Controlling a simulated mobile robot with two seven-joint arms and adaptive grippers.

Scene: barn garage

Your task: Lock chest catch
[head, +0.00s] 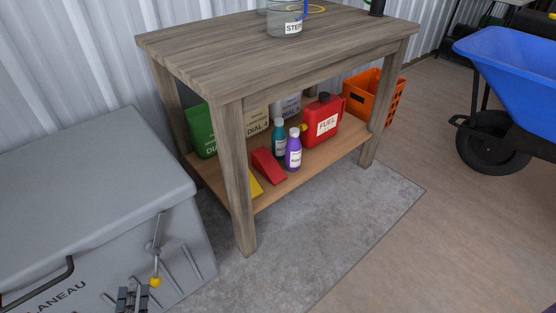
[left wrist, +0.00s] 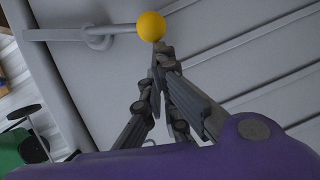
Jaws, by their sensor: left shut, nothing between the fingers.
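The grey chest (head: 90,175) stands at the left in the head view with its lid down. Its catch (head: 155,248) is a metal rod on the front near the right corner, pointing downward and ending in a yellow knob (head: 156,282). My left gripper (head: 131,296) is at the bottom edge of the head view, just left of the knob. In the left wrist view the catch rod (left wrist: 75,34) and yellow knob (left wrist: 151,26) lie just beyond the fingertips of my left gripper (left wrist: 160,52), which is shut and empty. Whether the fingertips touch the knob is unclear. My right gripper is out of view.
A wooden workbench (head: 270,45) stands right of the chest, with bottles, a red fuel can (head: 322,122) and other items on its lower shelf. An orange crate (head: 375,97) and a blue wheelbarrow (head: 510,70) are farther right. The floor in front is clear.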

